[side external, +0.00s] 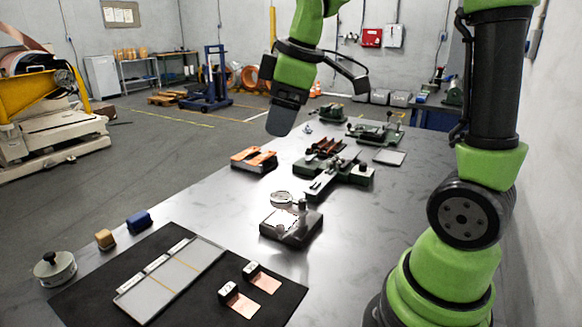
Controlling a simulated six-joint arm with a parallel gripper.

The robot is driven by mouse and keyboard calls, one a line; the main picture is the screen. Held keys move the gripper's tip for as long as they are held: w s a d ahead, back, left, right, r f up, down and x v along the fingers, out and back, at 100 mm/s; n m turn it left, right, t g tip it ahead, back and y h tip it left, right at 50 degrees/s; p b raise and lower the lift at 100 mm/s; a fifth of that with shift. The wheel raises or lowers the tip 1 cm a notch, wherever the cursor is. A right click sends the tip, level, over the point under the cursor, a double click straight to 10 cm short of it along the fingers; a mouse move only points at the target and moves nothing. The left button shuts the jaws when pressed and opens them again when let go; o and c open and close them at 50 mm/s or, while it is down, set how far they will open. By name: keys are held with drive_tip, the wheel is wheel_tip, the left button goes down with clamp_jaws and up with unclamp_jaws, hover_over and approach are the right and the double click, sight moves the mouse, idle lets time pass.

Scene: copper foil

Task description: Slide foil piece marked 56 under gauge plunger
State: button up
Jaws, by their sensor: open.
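Two copper foil pieces lie on the black mat at the front, one at the upper right (265,282) and one nearer the camera (241,306). Each has a small dark block with a white label at its upper left; the numbers are too small to read, so I cannot tell which is 56. The gauge (291,228) stands on the table behind the mat, with a round dial on a grey base. Its plunger is too small to make out. My gripper (281,122) is open, high above the far left part of the table, well away from foil and gauge.
A pale divided tray (172,278) lies on the mat (85,300). Green-black fixtures (340,175) and an orange-topped block (254,159) stand behind the gauge.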

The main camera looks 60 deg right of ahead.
drive_tip(key=w+d+f+n+g, duration=0.1)
drive_tip(key=w+d+f+n, duration=0.1)
drive_tip(key=d+f+n, duration=0.2)
drive_tip(key=w+d+f+n+g, duration=0.1)
drive_tip(key=w+d+f+n, duration=0.1)
drive_tip(key=d+f, duration=0.3)
drive_tip(key=w+d+f+n+g, duration=0.2)
drive_tip(key=d+f+n, duration=0.3)
drive_tip(key=f, duration=0.3)
drive_tip(key=shift+w+d+f+n, duration=0.1)
drive_tip(key=shift+d+f+n, duration=0.15)
drive_tip(key=shift+d+n, duration=0.1)
wheel_tip(320, 180, down, 9)
drive_tip(key=shift+f, duration=0.1)
drive_tip(key=c, duration=1)
drive_tip(key=shift+c, duration=0.2)
drive_tip(key=shift+a, duration=0.7)
idle(0.4)
